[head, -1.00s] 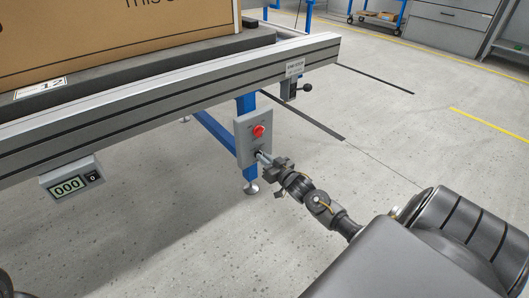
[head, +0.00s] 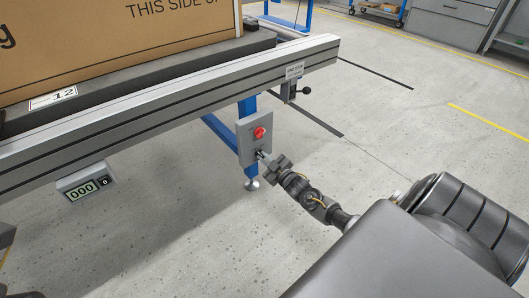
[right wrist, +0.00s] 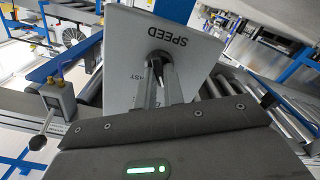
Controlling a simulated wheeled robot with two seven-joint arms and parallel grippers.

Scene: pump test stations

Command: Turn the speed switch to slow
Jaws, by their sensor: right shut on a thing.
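The speed switch is a small black knob low on a grey control panel (head: 246,142), under a red button (head: 260,133). In the right wrist view the panel (right wrist: 128,40) carries the word SPEED beside the black speed switch (right wrist: 159,57), and part of the word FAST shows; any slow mark is hidden. My right gripper (head: 262,155) is shut on the switch, with its fingers in front of the panel; the fingers also show in the right wrist view (right wrist: 160,82). Which way the switch points is hard to tell. My left gripper is not in view.
The panel hangs by a blue leg (head: 247,106) under a roller conveyor with a grey side rail (head: 150,118). A large cardboard box (head: 110,45) stands on it. A counter display (head: 84,183) and a black-knobbed lever (head: 304,90) hang from the rail. The floor beside is clear.

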